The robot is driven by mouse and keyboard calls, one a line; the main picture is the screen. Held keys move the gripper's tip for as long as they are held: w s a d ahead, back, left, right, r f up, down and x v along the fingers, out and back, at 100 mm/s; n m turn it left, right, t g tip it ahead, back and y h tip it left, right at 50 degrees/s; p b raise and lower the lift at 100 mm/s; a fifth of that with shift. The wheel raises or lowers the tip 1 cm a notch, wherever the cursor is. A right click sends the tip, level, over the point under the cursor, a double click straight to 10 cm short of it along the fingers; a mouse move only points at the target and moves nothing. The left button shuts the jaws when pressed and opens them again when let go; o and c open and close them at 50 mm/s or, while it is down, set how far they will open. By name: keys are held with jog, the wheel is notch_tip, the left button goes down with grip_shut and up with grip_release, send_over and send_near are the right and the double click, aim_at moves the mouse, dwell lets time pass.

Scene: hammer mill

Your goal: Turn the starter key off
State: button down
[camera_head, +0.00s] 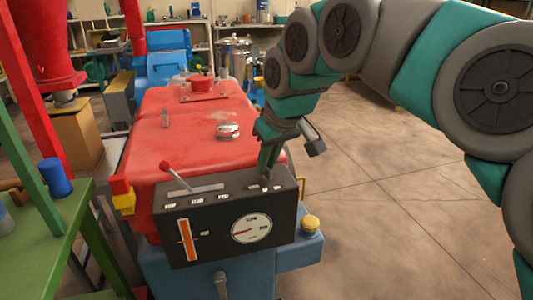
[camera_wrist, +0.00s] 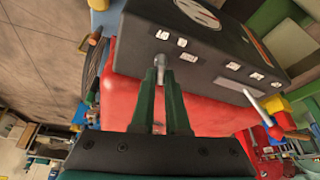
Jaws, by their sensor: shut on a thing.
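The starter key (camera_wrist: 161,61) is a small metal piece on the top face of the dark control box (camera_head: 228,222). It sits near the box's right end in the head view, beside small white labels. My gripper (camera_head: 267,174) reaches down to it from above; in the wrist view its two green fingers (camera_wrist: 163,76) come close together at the key. The gripper is shut on the key. The fingers cover most of it, and I cannot make out which label it points to.
A lever with a red knob (camera_head: 167,165) rises from the box's left part. A gauge (camera_head: 251,228) is on its front. The red engine hood (camera_head: 180,130) lies behind. A green table (camera_head: 60,235) with a blue cup (camera_head: 56,177) stands left. Floor (camera_head: 400,220) at right is clear.

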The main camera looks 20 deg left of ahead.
jog(key=shift+n, duration=0.4)
jog(key=c, duration=0.9)
grip_release()
jog(key=shift+r, duration=0.1)
jog(key=v, duration=0.7)
jog(key=shift+d+r, duration=0.2)
jog(key=shift+r, duration=0.1)
